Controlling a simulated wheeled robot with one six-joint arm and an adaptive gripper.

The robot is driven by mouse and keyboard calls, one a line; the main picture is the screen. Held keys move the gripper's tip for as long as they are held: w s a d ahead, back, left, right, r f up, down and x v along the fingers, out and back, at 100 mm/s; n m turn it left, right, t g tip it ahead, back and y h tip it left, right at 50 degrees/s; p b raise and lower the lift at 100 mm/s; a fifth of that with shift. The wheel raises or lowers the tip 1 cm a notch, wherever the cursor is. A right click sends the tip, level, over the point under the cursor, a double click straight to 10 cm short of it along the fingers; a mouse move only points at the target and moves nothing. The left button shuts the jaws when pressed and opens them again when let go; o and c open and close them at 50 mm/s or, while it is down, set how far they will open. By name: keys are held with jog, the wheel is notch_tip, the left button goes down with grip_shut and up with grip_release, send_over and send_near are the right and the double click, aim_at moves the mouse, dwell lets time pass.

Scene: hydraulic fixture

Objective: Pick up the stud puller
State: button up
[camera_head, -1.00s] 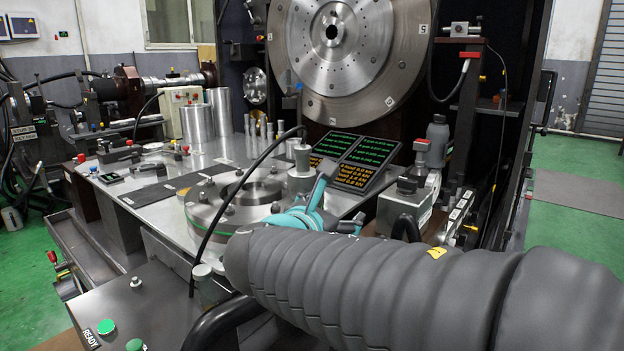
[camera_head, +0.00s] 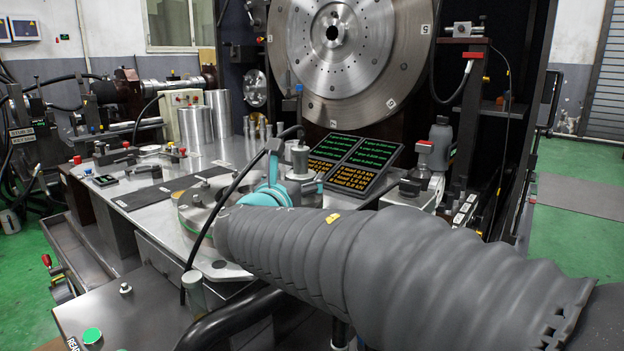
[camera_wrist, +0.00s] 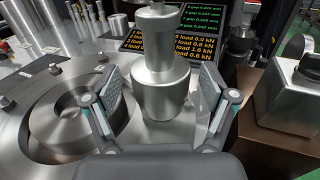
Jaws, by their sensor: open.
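A silver stepped metal cylinder with a narrower neck, which I take to be the stud puller (camera_wrist: 160,88), stands upright at the middle of the wrist view. In the head view its upper part (camera_head: 299,158) shows just behind my wrist; its lower part is hidden. My gripper (camera_wrist: 161,84) is open, with one padded finger on each side of the cylinder's wide body. Gaps show between the pads and the metal, so I see no grip on it. In the head view the fingers are mostly hidden by my arm.
A round steel flange (camera_wrist: 75,108) with bolts lies just left of the cylinder. Readout screens (camera_head: 352,160) stand behind it. A grey block-like device (camera_wrist: 294,92) is at the right. A black hose (camera_head: 232,188) arches over the bench near my arm. Metal cylinders (camera_head: 194,125) stand farther back.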

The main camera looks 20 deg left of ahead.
aim_at(304, 172)
jog(key=w, duration=0.5)
jog(key=shift+f, duration=0.2)
grip_shut()
jog(key=shift+r, duration=0.1)
